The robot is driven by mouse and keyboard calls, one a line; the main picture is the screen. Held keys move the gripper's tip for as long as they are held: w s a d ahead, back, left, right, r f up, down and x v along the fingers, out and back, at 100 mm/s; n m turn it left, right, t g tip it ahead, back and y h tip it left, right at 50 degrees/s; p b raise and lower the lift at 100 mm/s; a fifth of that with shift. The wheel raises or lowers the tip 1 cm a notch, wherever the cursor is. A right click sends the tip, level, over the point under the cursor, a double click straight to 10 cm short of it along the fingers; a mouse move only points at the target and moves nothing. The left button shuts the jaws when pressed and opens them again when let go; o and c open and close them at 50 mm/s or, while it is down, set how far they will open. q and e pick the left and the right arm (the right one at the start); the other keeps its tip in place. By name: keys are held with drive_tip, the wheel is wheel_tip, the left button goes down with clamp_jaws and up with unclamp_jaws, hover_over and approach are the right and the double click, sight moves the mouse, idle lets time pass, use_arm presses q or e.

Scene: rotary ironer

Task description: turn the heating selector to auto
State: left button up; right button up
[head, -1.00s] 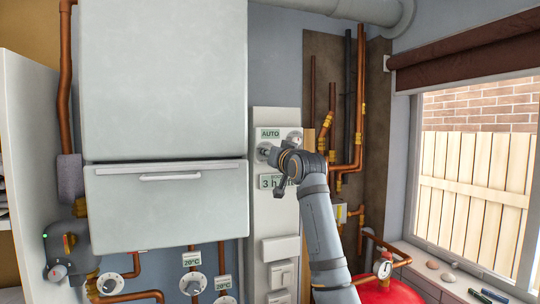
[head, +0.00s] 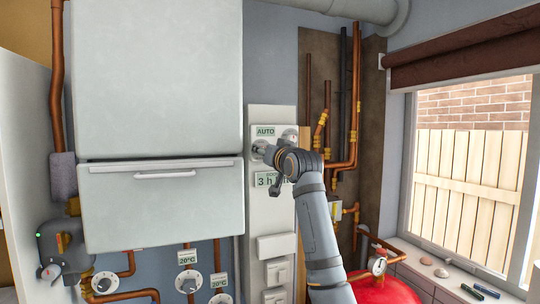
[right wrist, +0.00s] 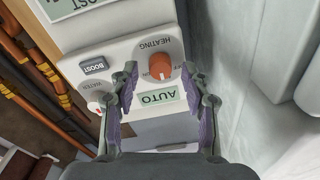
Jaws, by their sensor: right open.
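In the head view my right gripper (head: 270,157) is in front of the control panel (head: 258,210) and hides much of the dial. My left gripper is not in view.
The water dial (right wrist: 97,104) and the boost button (right wrist: 94,65) sit close to one finger. The big grey cabinet (head: 158,80) stands left of the panel. Copper pipes (head: 354,100) run to its right, with a red tank (head: 385,290) below.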

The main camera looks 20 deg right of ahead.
drive_tip(key=s, duration=1.1)
drive_tip(key=shift+s+d+f, duration=0.2)
drive_tip(key=shift+d+f, duration=0.15)
drive_tip(key=shift+f, duration=0.05)
